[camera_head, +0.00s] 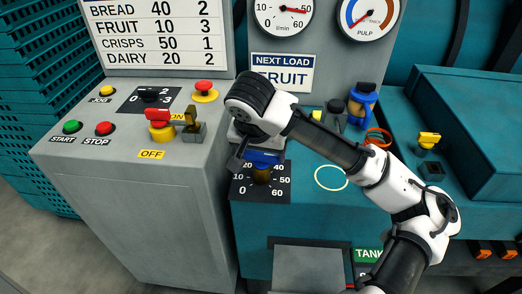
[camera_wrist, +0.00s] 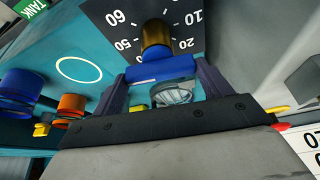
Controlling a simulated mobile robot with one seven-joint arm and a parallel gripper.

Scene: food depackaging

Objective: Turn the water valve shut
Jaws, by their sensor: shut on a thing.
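The water valve has a blue handle (camera_head: 263,158) on a brass stem, standing over a black dial plate (camera_head: 277,193) marked from 0 to 60 on the teal console. In the wrist view the blue handle (camera_wrist: 160,70) lies between my two dark fingers, with the brass stem (camera_wrist: 156,38) just beyond it. My gripper (camera_head: 257,156) is shut on the handle from above; it also shows in the wrist view (camera_wrist: 163,86). My wrist covers part of the handle in the head view, so its exact pointing is unclear.
A grey control box (camera_head: 130,200) with buttons and a red-yellow switch (camera_head: 160,125) stands close on the left. Another blue knob (camera_head: 363,97), an orange ring (camera_head: 378,138) and a yellow switch (camera_head: 429,139) are to the right.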

